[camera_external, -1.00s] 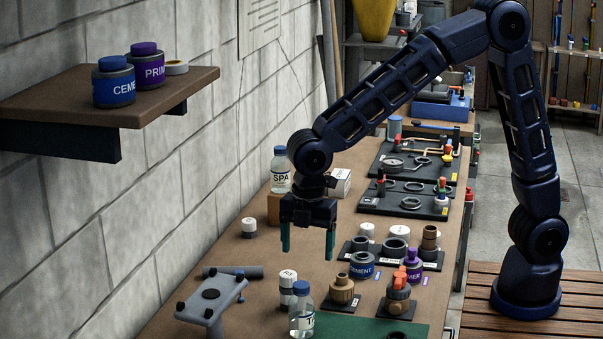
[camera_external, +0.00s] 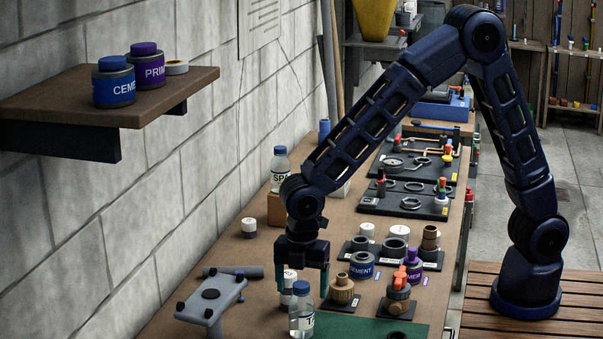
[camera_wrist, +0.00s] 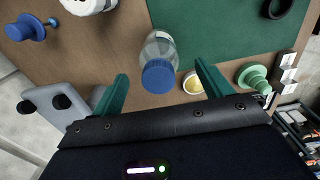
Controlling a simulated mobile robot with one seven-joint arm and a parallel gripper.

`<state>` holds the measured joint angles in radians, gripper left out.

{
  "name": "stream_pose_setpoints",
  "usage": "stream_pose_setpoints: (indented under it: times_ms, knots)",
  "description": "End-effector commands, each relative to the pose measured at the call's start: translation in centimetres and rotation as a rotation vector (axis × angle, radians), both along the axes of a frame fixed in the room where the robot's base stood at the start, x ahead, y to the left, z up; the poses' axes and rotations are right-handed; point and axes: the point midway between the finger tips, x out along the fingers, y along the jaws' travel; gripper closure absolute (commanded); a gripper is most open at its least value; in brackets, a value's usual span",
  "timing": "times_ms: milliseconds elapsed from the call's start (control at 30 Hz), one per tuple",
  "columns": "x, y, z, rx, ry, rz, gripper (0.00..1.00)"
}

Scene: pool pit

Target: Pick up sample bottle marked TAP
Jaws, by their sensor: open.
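The sample bottle (camera_external: 301,313) is clear with a blue cap and a white label whose visible lettering starts with "T". It stands upright near the front of the bench, beside the green mat. In the wrist view the bottle (camera_wrist: 159,62) shows from above, its blue cap between and just beyond my fingertips. My gripper (camera_external: 301,287) points down with its teal fingers apart. It is above and around the cap's height in the outside view; contact cannot be told. In the wrist view my gripper (camera_wrist: 161,72) is open and empty. Another bottle, marked SPA (camera_external: 279,172), stands on a block farther back.
A white-capped container (camera_external: 288,283) stands close behind the bottle. The green mat (camera_external: 365,328) is mostly clear.

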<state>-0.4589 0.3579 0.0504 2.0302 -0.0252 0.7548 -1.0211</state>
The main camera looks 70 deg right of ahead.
Motion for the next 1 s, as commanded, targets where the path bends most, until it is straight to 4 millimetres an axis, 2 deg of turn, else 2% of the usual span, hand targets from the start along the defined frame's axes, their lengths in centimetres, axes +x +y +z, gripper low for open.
stream_pose_setpoints:
  times_ms: [100,200,467,700,800,1000]
  knots:
    - [0.1,-0.1,-1.9,-0.002,0.003,-0.001,0.22]
    - [0.1,0.0,-2.8,0.0,0.001,-0.001,0.22]
    - [0.1,0.0,-3.1,0.0,-0.001,-0.001,0.24]
    - [0.1,-0.1,-3.0,0.0,-0.001,-0.001,0.71]
    - [0.2,-0.1,-3.0,0.0,-0.001,-0.001,0.87]
    - [0.2,-0.1,-3.0,0.0,-0.001,-0.001,0.87]
